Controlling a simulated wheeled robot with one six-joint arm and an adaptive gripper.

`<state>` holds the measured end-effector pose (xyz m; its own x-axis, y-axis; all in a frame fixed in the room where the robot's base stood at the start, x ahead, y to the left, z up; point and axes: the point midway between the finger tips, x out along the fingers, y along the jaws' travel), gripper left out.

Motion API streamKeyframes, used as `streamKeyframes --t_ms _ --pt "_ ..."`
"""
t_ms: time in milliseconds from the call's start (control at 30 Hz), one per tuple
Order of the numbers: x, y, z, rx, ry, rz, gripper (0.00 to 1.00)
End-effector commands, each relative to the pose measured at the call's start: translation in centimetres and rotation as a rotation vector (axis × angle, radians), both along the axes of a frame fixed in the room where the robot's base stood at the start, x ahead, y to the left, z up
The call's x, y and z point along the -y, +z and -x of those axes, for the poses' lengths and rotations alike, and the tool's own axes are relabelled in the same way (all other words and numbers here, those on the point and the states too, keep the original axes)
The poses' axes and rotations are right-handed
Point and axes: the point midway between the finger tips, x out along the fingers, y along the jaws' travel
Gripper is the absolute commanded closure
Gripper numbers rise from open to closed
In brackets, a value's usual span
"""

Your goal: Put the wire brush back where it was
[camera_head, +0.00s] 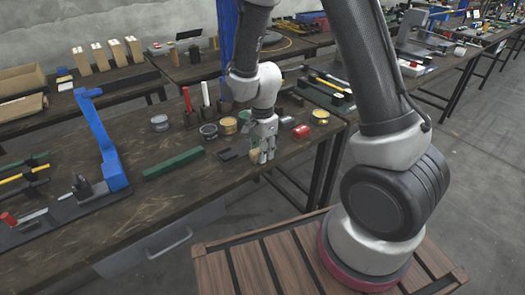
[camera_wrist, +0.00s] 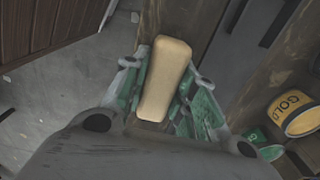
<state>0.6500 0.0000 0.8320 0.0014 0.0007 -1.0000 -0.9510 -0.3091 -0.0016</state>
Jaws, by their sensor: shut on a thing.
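My gripper (camera_head: 264,152) is over the front edge of the dark wooden workbench (camera_head: 150,205). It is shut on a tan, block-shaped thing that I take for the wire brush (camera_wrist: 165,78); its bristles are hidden. In the wrist view the brush sits between the two green-lined fingers, with the bench edge and the floor beneath it. In the head view only a small tan part of the brush (camera_head: 255,153) shows beside the fingers. I cannot tell whether it touches the bench.
Left of my gripper lie a dark flat piece (camera_head: 232,154) and a long green bar (camera_head: 173,163). Close behind stand several cans, one labelled GOLD (camera_wrist: 298,110). A blue press (camera_head: 107,150) stands at the left.

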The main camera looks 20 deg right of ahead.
Motion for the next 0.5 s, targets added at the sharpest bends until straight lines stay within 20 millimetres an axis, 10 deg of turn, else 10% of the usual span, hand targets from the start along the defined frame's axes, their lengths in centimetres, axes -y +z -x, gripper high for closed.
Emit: streamKeyframes --t_ms 233,267,300,500 --pt "0.01 -0.30 0.02 -0.001 0.000 0.000 0.99" --pt "0.00 -0.24 0.01 0.000 0.000 0.000 0.67" --pt "0.00 -0.23 0.01 0.000 0.000 0.000 0.60" --pt "0.00 -0.22 0.01 0.000 0.000 0.000 0.51"
